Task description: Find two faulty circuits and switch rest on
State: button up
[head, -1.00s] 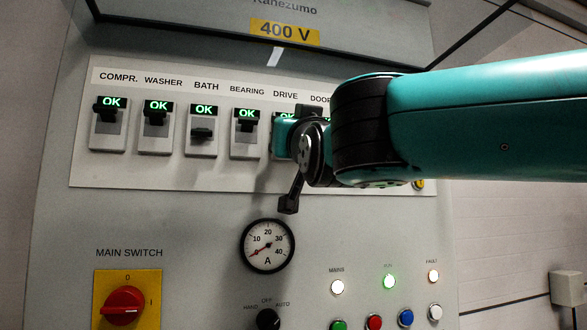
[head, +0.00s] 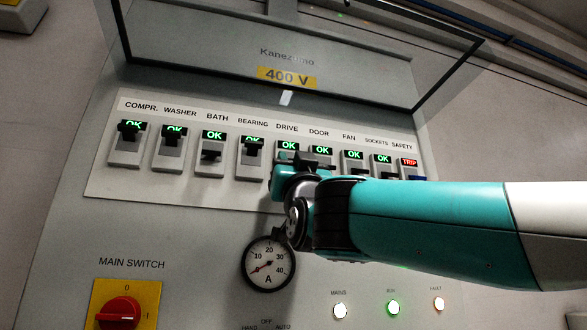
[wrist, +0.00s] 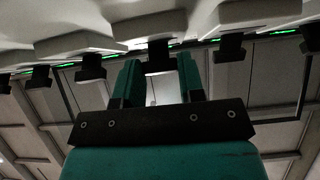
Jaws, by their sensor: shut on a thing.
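A row of labelled breaker switches runs across the white panel strip (head: 107,180). The COMPR. (head: 130,130), WASHER (head: 173,134) and BEARING (head: 253,145) levers are up over their green displays. The BATH lever (head: 212,156) is lower, its display reading OK. DRIVE (head: 287,146), DOOR (head: 320,150), FAN (head: 352,154) and SOCKETS (head: 383,158) show OK. SAFETY (head: 409,162) shows a red TRIP. My gripper (head: 291,168) is at the DRIVE switch and partly hides it. In the wrist view my gripper (wrist: 158,78) is shut on a dark lever (wrist: 158,54), apparently DRIVE's.
A raised clear cover (head: 400,65) hangs above the switches. Below are an ammeter (head: 268,264), a red main switch (head: 120,312) and lit lamps, including a green one (head: 393,308). My arm covers the panel's lower right.

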jog(key=o, duration=0.9)
jog(key=shift+o, duration=0.2)
jog(key=b+v, duration=0.8)
jog(key=v, duration=0.9)
jog(key=shift+s+b, duration=0.2)
jog(key=shift+b, duration=0.1)
jog(key=shift+d+f, duration=0.1)
